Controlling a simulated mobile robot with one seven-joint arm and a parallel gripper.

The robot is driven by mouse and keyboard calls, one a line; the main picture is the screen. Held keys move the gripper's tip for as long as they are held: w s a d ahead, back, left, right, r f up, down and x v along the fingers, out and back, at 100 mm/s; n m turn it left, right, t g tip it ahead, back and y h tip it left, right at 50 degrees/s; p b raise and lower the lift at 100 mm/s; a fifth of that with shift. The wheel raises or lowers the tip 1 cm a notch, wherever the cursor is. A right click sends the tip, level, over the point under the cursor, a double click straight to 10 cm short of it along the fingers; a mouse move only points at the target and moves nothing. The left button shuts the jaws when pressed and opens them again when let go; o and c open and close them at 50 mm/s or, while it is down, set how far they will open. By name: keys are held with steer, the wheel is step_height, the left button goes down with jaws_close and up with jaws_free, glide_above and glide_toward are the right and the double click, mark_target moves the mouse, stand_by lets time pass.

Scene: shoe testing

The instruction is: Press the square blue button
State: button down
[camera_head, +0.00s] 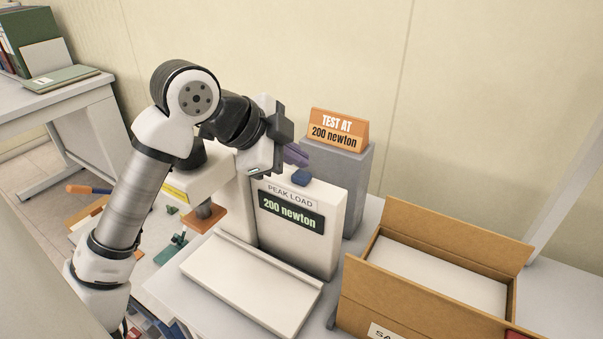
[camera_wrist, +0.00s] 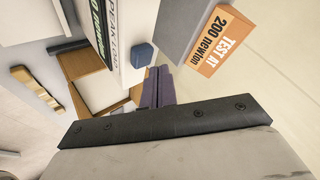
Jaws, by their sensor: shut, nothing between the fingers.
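The square blue button (camera_head: 300,177) sits on top of the white test machine (camera_head: 335,215), above its display reading "PEAK LOAD 200 newton". The button also shows in the wrist view (camera_wrist: 142,55), just beyond the fingertips. My gripper (camera_head: 299,157) is shut and empty, with purple fingers pointing sideways to the right. In the head view the fingers show just above and slightly left of the button, seemingly with a small gap. In the wrist view the fingers (camera_wrist: 158,82) appear next to the button; contact cannot be told.
An orange sign (camera_head: 338,129) reading "TEST AT 200 newton" stands on a grey block (camera_head: 345,165) behind the machine. An open cardboard box (camera_head: 435,275) stands at the right. A white plate (camera_head: 250,283) lies in front of the machine. Tools lie at the left.

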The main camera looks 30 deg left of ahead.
mark_target(294, 174)
steer(key=shift+f+b, duration=0.35)
steer(key=shift+f, duration=0.1)
steer(key=shift+s+d+f+b, duration=0.15)
steer(key=shift+s+f+b, duration=0.1)
steer(key=shift+f+b, duration=0.65)
stand_by(0.9)
steer(key=shift+r, duration=0.15)
steer(key=shift+w+a+r, duration=0.2)
steer(key=shift+r, duration=0.2)
steer(key=shift+w+a+r+p, duration=0.1)
steer(key=shift+a+r+p, duration=0.05)
steer(key=shift+r+p, duration=0.4)
steer(key=shift+w+a+r+p, duration=0.15)
steer(key=shift+r+p, duration=1.15)
steer(key=shift+r, duration=0.65)
